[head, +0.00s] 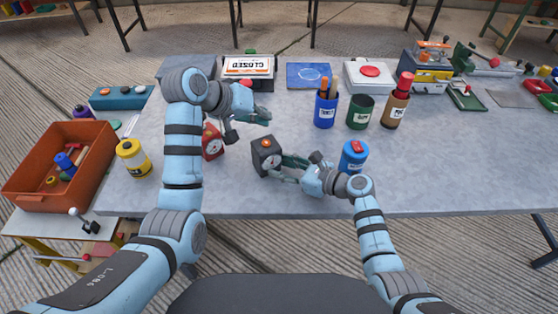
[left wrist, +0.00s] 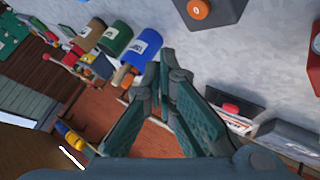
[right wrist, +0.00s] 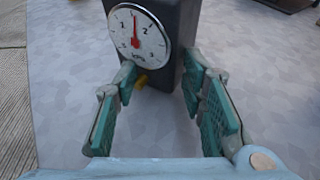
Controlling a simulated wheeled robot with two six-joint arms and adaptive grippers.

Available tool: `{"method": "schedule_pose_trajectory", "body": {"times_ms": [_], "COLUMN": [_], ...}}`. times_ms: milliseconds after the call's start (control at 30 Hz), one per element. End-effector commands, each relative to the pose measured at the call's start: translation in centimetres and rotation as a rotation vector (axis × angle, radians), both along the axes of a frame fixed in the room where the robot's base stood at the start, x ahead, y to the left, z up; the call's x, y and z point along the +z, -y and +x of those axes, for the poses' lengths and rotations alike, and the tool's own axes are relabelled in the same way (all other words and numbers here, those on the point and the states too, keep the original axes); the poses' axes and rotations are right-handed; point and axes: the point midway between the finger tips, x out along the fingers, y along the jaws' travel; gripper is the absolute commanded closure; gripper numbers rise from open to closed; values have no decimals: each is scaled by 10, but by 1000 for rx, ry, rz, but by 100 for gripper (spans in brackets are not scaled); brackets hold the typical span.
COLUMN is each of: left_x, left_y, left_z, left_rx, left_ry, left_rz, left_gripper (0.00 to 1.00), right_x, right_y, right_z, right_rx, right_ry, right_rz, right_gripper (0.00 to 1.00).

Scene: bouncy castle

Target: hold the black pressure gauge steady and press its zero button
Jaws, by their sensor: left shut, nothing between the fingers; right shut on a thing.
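The black pressure gauge (head: 266,160) stands upright near the front of the table, with an orange zero button (head: 266,143) on top. My right gripper (head: 283,168) is shut on its body from the right. In the right wrist view the gauge (right wrist: 184,30) is between the fingers (right wrist: 162,75), and its white dial shows a red needle pointing up. My left gripper (head: 267,115) is shut and empty, above and behind the gauge. In the left wrist view the fingertips (left wrist: 165,65) are together, apart from the button (left wrist: 197,9) at the top edge.
A red gauge (head: 212,142) stands left of the black one. A blue can (head: 354,157) with a red top is close to my right wrist. Blue (head: 325,112), green (head: 360,112) and brown (head: 396,108) containers stand behind. A yellow bottle (head: 133,160) is at the left.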

Motion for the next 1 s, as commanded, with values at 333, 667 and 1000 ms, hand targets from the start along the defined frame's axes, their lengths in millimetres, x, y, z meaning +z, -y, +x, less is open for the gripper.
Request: {"method": "schedule_pose_trajectory", "body": {"times_ms": [333, 667, 1000], "left_x": [-46, -47, -46], "left_y": [-1, -2, -2], "left_z": [1, 1, 1], "left_rx": [1, 0, 0], "left_ry": [0, 1, 1], "left_rz": [1, 1, 1], "left_gripper": [100, 100, 100], "right_x": [-4, -4, -4], "right_y": [1, 0, 0], "right_z": [-1, -1, -1], "right_rx": [1, 2, 2], "right_ry": [-5, -5, -5], "right_rz": [-6, -6, -6], "right_gripper": [78, 78, 78]}}
